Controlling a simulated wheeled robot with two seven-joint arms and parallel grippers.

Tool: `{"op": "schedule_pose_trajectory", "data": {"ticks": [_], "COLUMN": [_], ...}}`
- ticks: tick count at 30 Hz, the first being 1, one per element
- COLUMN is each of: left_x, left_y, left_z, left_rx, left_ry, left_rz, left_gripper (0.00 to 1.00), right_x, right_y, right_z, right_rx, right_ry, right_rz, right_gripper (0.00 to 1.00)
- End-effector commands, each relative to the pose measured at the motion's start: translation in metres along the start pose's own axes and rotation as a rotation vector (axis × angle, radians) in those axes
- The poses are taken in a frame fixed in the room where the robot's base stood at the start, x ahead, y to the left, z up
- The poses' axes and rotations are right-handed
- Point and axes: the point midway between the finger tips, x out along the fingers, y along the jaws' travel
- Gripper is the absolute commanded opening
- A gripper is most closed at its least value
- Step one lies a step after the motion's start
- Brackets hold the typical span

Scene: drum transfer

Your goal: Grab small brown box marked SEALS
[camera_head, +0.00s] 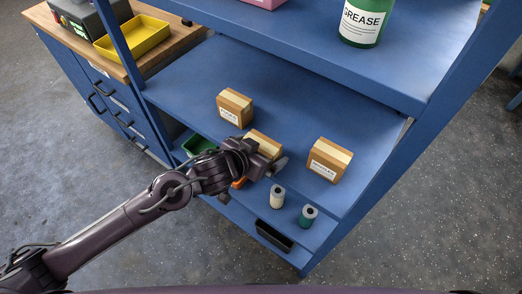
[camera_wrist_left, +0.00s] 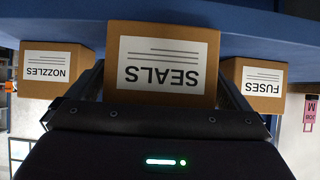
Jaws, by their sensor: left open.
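The small brown SEALS box (camera_head: 264,142) sits on the middle blue shelf, partly hidden behind my left gripper (camera_head: 263,158) in the head view. In the left wrist view the SEALS box (camera_wrist_left: 163,50) is centred, its white label upside down. My left gripper is open, with one finger towards each side of the box; I cannot tell how far the fingers reach along it. My right gripper is not in view.
The FUSES box (camera_wrist_left: 256,84) and NOZZLES box (camera_wrist_left: 50,70) stand to either side. In the head view these boxes are left (camera_head: 235,106) and right (camera_head: 329,160). Small spools (camera_head: 277,197) are on the shelf below. An upper shelf holds a green GREASE drum (camera_head: 363,22).

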Motion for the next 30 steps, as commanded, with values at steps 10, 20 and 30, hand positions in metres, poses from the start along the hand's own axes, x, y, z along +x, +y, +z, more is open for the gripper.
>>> {"op": "schedule_pose_trajectory", "data": {"ticks": [10,20,30], "left_x": [0.0,-0.001,-0.014], "left_y": [0.0,0.0,0.001], "left_z": [0.0,-0.001,-0.021], "left_rx": [0.0,-0.001,-0.001], "left_ry": [0.0,0.002,0.005], "left_rz": [0.0,0.0,0.002], "left_gripper": [0.72,0.52,0.52], "right_x": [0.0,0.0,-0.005], "right_y": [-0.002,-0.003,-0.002], "right_z": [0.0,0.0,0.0], "right_rx": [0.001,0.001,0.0], "right_ry": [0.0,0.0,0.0], "right_rz": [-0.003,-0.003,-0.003], "right_gripper": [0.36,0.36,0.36]}}
